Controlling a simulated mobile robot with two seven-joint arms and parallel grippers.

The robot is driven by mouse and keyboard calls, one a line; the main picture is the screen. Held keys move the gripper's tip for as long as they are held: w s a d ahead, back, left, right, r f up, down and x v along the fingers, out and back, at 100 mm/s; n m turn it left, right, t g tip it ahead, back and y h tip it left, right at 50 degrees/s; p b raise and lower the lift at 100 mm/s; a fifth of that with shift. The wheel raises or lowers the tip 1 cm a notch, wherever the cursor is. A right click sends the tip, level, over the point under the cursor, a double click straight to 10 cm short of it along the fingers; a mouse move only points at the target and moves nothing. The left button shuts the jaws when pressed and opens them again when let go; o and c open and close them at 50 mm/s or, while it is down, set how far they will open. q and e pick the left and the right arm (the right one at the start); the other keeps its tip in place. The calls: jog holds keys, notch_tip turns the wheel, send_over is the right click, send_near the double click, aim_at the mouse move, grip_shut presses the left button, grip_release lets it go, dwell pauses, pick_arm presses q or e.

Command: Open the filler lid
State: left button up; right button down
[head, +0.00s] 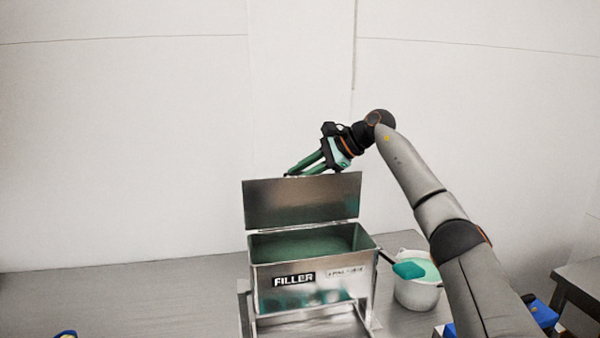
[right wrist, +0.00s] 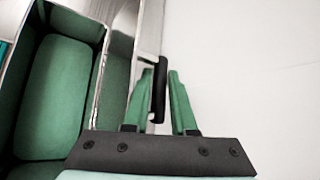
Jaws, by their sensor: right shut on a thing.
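The filler (head: 270,275) is a shiny metal box with a FILLER label, standing on a metal table. Its lid (head: 300,202) stands raised, nearly upright, along the back edge, and the box's green inside shows. My right gripper (head: 291,173) is at the lid's top edge, its arm reaching in from the right. In the right wrist view, the green fingers of my right gripper (right wrist: 160,78) are shut on the lid's black handle (right wrist: 158,92). The filler's open inside (right wrist: 55,95) lies left of them. My left gripper is not in view.
A white bucket (head: 418,292) with a teal-bladed scraper (head: 409,270) stands right of the filler. The metal table (head: 150,300) is mostly clear to the left. A white wall (head: 130,140) rises behind. Another table (head: 580,285) stands at the far right.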

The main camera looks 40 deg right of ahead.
jog(key=shift+w+d+f, duration=0.2)
jog(key=shift+f, duration=0.25)
jog(key=c, duration=0.8)
grip_release()
jog(key=shift+c, duration=0.2)
jog(key=v, duration=1.3)
jog(key=shift+a+r, duration=0.25)
jog(key=shift+r, duration=0.2)
